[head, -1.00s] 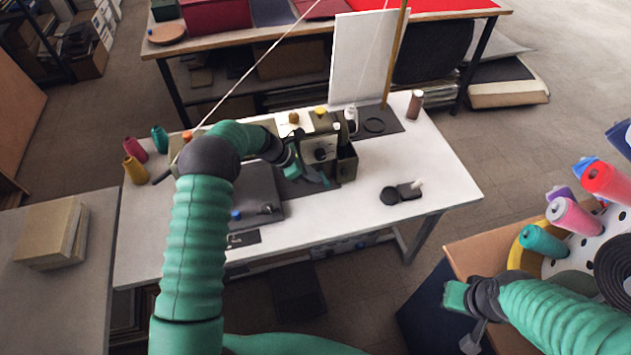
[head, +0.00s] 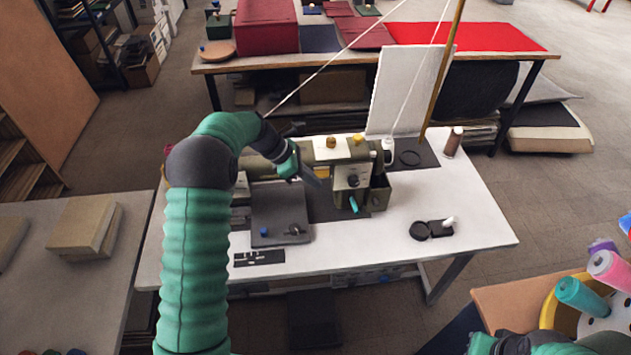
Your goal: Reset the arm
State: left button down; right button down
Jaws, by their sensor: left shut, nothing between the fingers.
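My left arm comes up from the bottom left and bends over the white table. Its gripper (head: 313,178) is shut and empty, just left of the sewing machine head (head: 352,178). I cannot tell whether it touches the machine. A small teal piece (head: 354,204) shows at the machine's front. Only a little of my right gripper (head: 482,343) shows at the bottom edge, and its fingers cannot be made out.
The white table (head: 480,228) holds a dark flat plate (head: 278,215), a black round piece (head: 419,231) and a brown spool (head: 453,141). A thin pole (head: 443,70) stands behind. The table's right front is mostly clear.

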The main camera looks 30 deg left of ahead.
pick_arm(q)
jog(key=s+d+m+y, duration=0.3)
jog(key=s+d+m, duration=0.2)
jog(key=s+m, duration=0.7)
jog(key=s+d+m+g+y, duration=0.1)
jog(key=s+d+m+y, duration=0.2)
jog(key=s+m, duration=1)
jog(key=shift+s+d+f, duration=0.35)
jog(key=shift+d+f, duration=0.1)
jog(key=shift+d, duration=0.9)
jog(key=shift+a, duration=0.15)
